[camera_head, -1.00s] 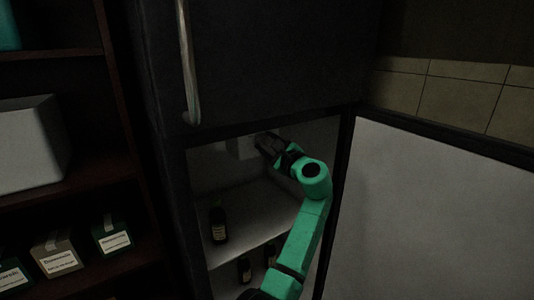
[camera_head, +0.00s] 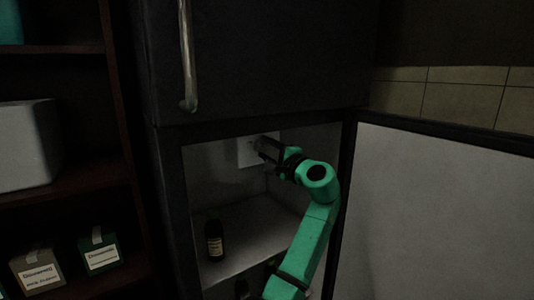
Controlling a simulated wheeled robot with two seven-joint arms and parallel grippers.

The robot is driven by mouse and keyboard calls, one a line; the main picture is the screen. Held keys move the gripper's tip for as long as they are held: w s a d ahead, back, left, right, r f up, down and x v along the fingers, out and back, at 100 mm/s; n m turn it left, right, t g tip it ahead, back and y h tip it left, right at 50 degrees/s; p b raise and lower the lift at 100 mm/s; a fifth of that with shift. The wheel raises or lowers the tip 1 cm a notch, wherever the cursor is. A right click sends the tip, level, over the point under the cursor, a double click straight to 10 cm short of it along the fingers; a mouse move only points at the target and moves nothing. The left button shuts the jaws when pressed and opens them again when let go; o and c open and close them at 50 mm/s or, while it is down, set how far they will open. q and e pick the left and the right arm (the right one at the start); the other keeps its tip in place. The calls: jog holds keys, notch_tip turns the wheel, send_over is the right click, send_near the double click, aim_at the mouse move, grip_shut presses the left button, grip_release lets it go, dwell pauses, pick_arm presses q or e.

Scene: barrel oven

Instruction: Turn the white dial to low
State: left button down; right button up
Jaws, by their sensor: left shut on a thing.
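A pale control box (camera_head: 247,153) is on the back wall inside the open fridge, near the top. My left gripper (camera_head: 262,147) reaches into the fridge with its fingers at the front of this box. It is shut on the white dial there. The fingers hide the dial almost wholly, so its setting cannot be read. My right gripper is not in view.
The fridge door (camera_head: 445,215) stands open at the right. A dark bottle (camera_head: 214,242) stands on the fridge shelf (camera_head: 240,230) below my gripper. The upper door's handle (camera_head: 187,60) is above. A shelf unit with boxes (camera_head: 101,252) is at the left.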

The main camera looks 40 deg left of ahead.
pick_arm(q)
jog(key=shift+r, duration=0.35)
jog(key=c, duration=0.7)
grip_release()
jog(key=o, duration=0.4)
jog(key=shift+w+f, duration=0.1)
jog(key=shift+w+a+f, duration=0.15)
jog(key=shift+a+f, duration=0.05)
jog(key=b+v, duration=0.4)
jog(key=v, duration=1)
jog(key=shift+d+f, duration=0.15)
jog(key=shift+d, duration=0.1)
